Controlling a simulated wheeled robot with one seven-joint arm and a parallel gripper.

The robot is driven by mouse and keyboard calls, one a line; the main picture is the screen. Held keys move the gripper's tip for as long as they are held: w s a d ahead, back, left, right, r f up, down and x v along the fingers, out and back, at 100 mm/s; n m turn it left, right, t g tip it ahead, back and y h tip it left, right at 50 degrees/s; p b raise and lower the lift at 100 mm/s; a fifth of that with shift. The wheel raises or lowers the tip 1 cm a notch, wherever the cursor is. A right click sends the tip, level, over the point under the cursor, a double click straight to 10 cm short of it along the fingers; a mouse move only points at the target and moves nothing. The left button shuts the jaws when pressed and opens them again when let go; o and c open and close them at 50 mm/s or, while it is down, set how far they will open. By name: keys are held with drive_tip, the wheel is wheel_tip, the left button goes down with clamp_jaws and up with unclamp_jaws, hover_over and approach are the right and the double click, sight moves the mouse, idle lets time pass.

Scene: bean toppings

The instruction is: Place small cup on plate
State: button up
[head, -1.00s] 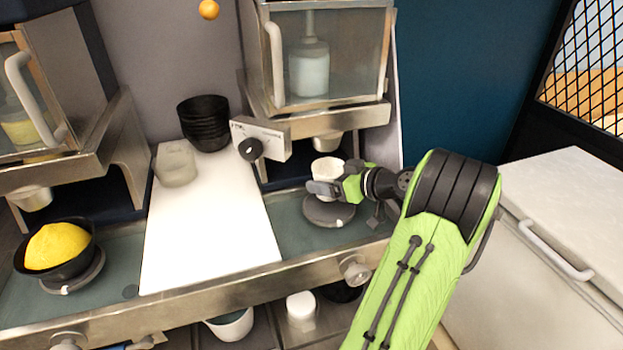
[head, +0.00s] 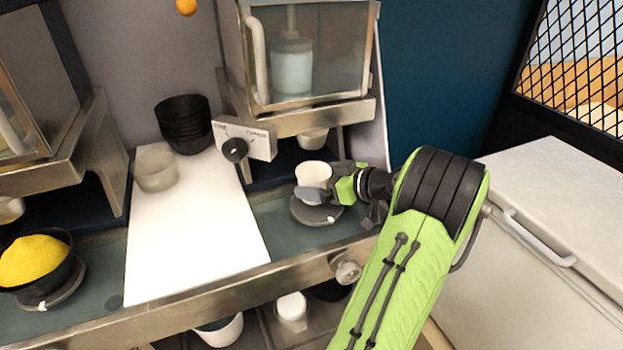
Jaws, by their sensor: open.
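A small white cup (head: 313,174) stands upright under the right dispenser, at or just above a round grey plate (head: 302,211). Whether it rests fully on the plate is hard to tell. My gripper (head: 318,193) reaches in from the right at the cup's near side. Its jaws are open, and a grey finger overlaps the cup's lower front. The other finger is hidden, so I cannot tell whether the fingers touch the cup.
A white board (head: 190,235) lies left of the plate, with a translucent container (head: 156,168) and stacked black bowls (head: 184,124) at its back. The dispenser's lever box (head: 245,140) juts out nearby. A black bowl of yellow topping (head: 38,262) stands far left.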

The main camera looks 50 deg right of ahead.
drive_tip(key=p+v, duration=0.1)
drive_tip(key=v, duration=0.9)
drive_tip(key=shift+p, duration=0.35)
drive_tip(key=shift+w, duration=0.1)
